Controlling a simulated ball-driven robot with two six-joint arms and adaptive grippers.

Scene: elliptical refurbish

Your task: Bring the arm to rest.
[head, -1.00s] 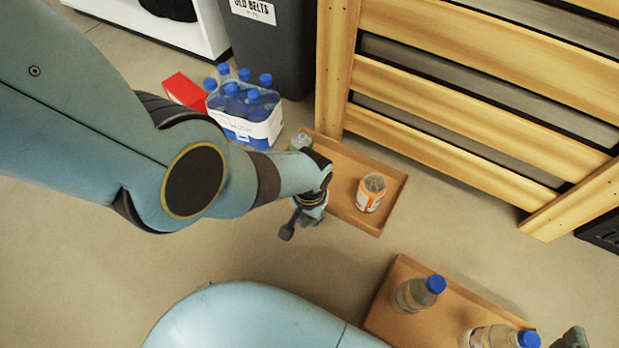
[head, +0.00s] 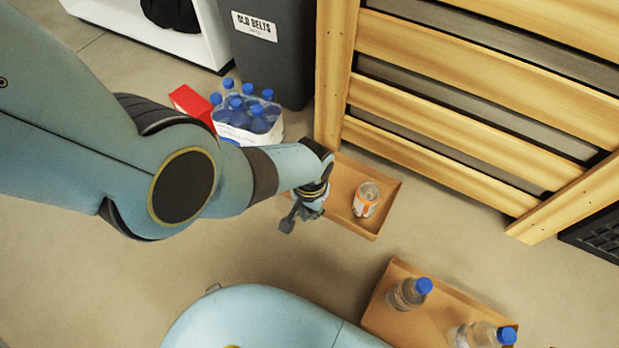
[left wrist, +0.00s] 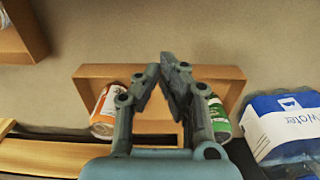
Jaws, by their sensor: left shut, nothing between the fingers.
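My left arm (head: 185,185) reaches in from the left in the head view. My left gripper (head: 288,224) is shut and empty, above the floor at the left side of a cardboard tray (head: 385,208). In the left wrist view my left gripper (left wrist: 166,72) has its fingertips close together with nothing between them, over the tray (left wrist: 225,74). My right gripper is not in view.
A second cardboard tray (head: 377,317) at the bottom right holds two clear bottles (head: 407,294) with blue caps. A water bottle pack (head: 250,118) and a red box (head: 190,103) stand behind my arm. A wooden slatted crate (head: 470,110) and a grey bin (head: 270,60) stand behind. Floor is clear centrally.

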